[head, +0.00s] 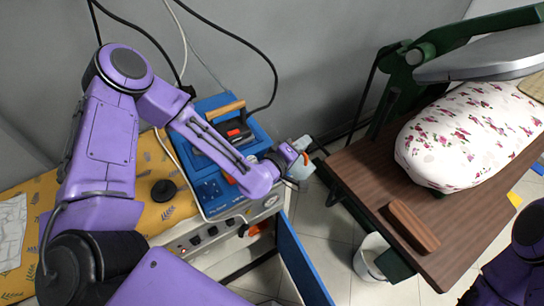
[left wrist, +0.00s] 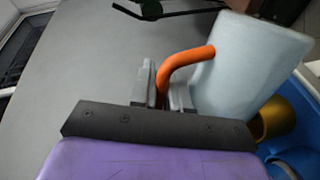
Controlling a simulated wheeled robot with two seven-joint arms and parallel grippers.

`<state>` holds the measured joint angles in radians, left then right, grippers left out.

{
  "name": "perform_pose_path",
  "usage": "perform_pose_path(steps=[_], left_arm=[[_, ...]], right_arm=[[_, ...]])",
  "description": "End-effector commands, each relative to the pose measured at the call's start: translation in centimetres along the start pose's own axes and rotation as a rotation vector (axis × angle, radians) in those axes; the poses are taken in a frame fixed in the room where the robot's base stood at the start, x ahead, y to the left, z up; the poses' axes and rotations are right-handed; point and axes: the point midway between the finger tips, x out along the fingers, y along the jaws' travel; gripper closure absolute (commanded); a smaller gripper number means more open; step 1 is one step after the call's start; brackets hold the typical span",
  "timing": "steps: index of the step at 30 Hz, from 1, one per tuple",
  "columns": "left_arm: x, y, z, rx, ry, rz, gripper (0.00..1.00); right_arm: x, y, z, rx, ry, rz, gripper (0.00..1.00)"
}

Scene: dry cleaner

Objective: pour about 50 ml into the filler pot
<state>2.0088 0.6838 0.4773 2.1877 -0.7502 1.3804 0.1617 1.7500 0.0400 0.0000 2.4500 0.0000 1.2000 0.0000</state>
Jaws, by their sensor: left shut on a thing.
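My left gripper (head: 291,160) is shut on the orange handle (left wrist: 185,62) of a pale grey jug (left wrist: 245,70). In the head view the jug (head: 303,146) is small and partly hidden by the gripper, off the right side of the blue machine (head: 262,141). In the left wrist view it looks tilted; its contents are hidden. A brass-coloured rounded part (left wrist: 277,117) shows beside the jug, against blue; I cannot tell whether it is the filler pot. No filler pot is clear in the head view. My right gripper is out of view.
A wooden table (head: 365,168) with a floral pad (head: 470,135) and a brown block (head: 413,226) stands at the right. A white bin (head: 372,258) is on the floor below. A black disc (head: 164,191) lies on the yellow cloth (head: 150,215). Cables hang behind my left arm.

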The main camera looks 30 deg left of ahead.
Motion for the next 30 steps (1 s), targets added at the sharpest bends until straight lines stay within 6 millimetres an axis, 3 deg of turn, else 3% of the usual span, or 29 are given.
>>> perform_pose_path(steps=[30], left_arm=[[0.0, 0.14, -0.94, -0.047, -0.008, 0.001, 1.0]], right_arm=[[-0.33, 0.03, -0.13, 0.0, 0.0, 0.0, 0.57]])
